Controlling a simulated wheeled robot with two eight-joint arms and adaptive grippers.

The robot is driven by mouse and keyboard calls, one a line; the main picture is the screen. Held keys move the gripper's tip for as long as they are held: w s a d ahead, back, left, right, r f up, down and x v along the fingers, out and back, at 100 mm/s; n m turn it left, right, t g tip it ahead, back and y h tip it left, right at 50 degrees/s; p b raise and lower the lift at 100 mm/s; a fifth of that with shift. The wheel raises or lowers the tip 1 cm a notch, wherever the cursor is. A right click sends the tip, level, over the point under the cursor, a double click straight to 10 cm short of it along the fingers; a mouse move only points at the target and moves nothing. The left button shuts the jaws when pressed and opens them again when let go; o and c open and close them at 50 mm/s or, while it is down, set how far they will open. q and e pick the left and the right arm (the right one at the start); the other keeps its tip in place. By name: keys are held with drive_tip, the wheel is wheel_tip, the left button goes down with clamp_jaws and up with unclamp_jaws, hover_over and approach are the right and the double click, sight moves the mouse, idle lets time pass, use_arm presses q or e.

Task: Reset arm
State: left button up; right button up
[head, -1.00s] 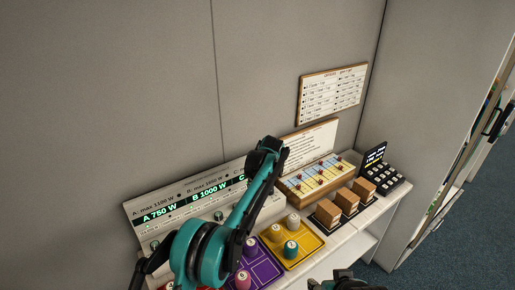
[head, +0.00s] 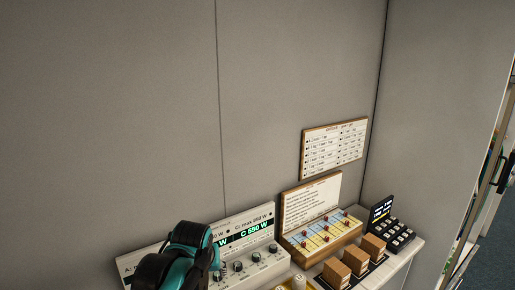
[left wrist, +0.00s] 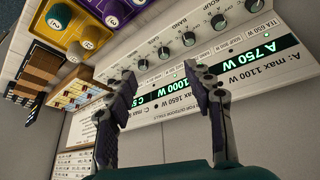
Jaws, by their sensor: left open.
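My left arm (head: 183,258) shows at the lower left of the head view, in front of the power panel (head: 262,258), and covers its left part. In the left wrist view my left gripper (left wrist: 158,72) has its two dark fingers spread apart with nothing between them. The panel (left wrist: 262,58) with its knobs and green readouts lies beyond the fingers, upside down in that view. I cannot tell how far the fingertips are from it. My right gripper is not in view.
To the right of the panel stand a board with red pegs (head: 325,234), wooden blocks (head: 372,247) and a black keypad (head: 397,232). Yellow (left wrist: 45,22) and purple (left wrist: 92,8) trays hold numbered pieces. Grey walls enclose the shelf; a notice board (head: 335,147) hangs above.

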use_arm(q)
drive_tip(key=s+a+f+m+b, duration=0.1)
drive_tip(key=s+a+f, duration=0.1)
drive_tip(key=s+f, duration=0.3)
drive_tip(key=s+a+f+t+b, duration=0.1)
drive_tip(key=s+f, duration=0.5)
drive_tip(key=s, duration=0.8)
drive_tip(key=shift+a+m+t, duration=0.3)
drive_tip(key=shift+a+m, duration=0.1)
drive_tip(key=shift+a, duration=0.35)
